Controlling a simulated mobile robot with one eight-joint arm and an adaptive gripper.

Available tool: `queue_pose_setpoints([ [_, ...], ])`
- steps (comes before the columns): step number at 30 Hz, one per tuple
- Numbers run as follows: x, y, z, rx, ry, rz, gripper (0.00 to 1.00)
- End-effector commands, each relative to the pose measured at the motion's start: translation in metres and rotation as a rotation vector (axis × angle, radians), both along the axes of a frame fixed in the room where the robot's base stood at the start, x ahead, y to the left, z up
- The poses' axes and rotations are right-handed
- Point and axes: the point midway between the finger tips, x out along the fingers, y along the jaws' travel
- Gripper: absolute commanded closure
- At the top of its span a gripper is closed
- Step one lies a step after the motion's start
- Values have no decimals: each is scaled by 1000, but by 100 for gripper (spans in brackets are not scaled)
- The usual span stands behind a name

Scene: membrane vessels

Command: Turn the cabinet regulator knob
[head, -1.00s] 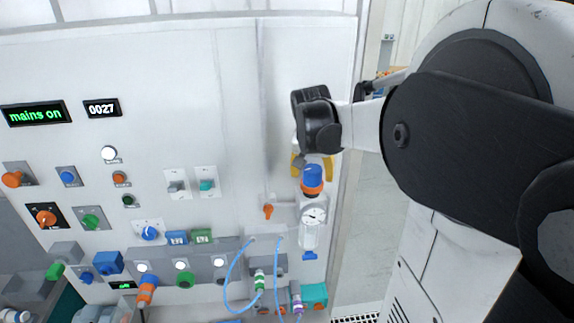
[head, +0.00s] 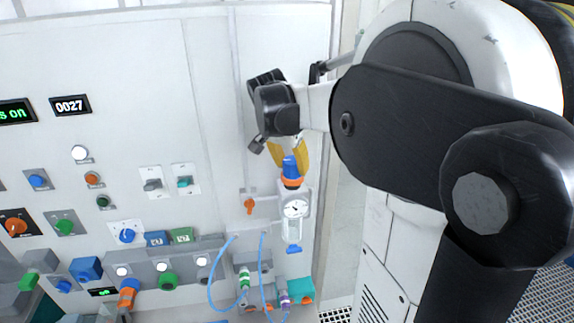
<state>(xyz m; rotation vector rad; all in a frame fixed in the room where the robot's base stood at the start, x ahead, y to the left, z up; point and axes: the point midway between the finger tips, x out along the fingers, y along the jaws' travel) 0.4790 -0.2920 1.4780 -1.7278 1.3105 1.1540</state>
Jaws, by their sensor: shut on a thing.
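The regulator knob (head: 290,168) is blue with an orange ring below it. It sits on top of the regulator with a round white gauge (head: 296,209) on the right part of the white cabinet panel (head: 222,100). My gripper (head: 289,158) comes down from above with its yellow fingers on both sides of the knob, shut on it. The dark wrist of my arm hides the panel behind and above the fingers.
Several knobs, switches and a display reading 0027 (head: 70,105) fill the panel to the left. A teal block (head: 300,289) sits low on the right.

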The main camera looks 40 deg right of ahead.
Motion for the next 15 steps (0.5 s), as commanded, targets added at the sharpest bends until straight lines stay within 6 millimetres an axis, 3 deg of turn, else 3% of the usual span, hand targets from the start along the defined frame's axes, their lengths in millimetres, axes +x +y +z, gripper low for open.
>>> queue_pose_setpoints([
  [4,0,0,0,-1,0,1,86],
  [5,0,0,0,-1,-1,1,49],
  [6,0,0,0,-1,-1,1,37],
  [7,0,0,0,0,0,1,32],
  [15,1,0,0,-1,-1,3,32],
])
